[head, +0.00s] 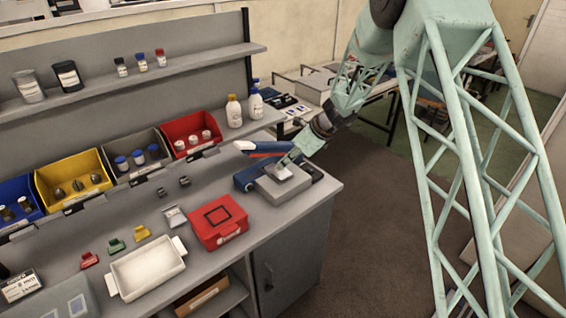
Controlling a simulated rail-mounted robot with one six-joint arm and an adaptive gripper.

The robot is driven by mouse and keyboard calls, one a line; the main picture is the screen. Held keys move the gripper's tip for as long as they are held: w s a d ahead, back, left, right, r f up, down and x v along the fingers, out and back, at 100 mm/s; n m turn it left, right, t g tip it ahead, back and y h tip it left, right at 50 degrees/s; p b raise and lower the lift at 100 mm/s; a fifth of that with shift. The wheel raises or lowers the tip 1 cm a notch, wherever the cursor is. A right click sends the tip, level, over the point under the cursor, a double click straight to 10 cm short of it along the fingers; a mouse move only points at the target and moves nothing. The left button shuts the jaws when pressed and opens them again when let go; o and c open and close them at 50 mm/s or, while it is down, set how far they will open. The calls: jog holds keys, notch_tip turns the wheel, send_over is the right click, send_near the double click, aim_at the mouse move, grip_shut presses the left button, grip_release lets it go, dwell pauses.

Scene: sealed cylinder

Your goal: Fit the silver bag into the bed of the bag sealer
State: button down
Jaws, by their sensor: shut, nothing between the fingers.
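The bag sealer (244,178) is a blue device near the right end of the bench, with a raised blue and white lid (262,149). A grey, block-like bed (284,188) sits at its front. A small pale silver piece (283,173) lies on the bed; it looks like the silver bag, but it is too small to tell how it is seated. My gripper (288,163) points down just above this piece, shut and empty. Whether its fingertips touch the piece cannot be told.
A red case (218,222) stands left of the sealer, with a small silver-white item (174,216) beyond it. A white tray (147,268) is at the front left. Coloured bins (187,134) line the back. The shelf (190,64) holds a grey pouch (30,87), a black pouch (67,76) and small bottles.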

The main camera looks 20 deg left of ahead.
jog(key=shift+r, duration=0.35)
jog(key=shift+r+p, duration=0.25)
jog(key=shift+p, duration=0.05)
jog(key=shift+r, duration=0.2)
jog(key=s+d, duration=0.2)
jog(key=d, duration=0.9)
jog(key=shift+d, duration=0.4)
jog(key=shift+s, duration=0.1)
jog(key=shift+f+b, duration=0.15)
jog(key=shift+b, duration=0.15)
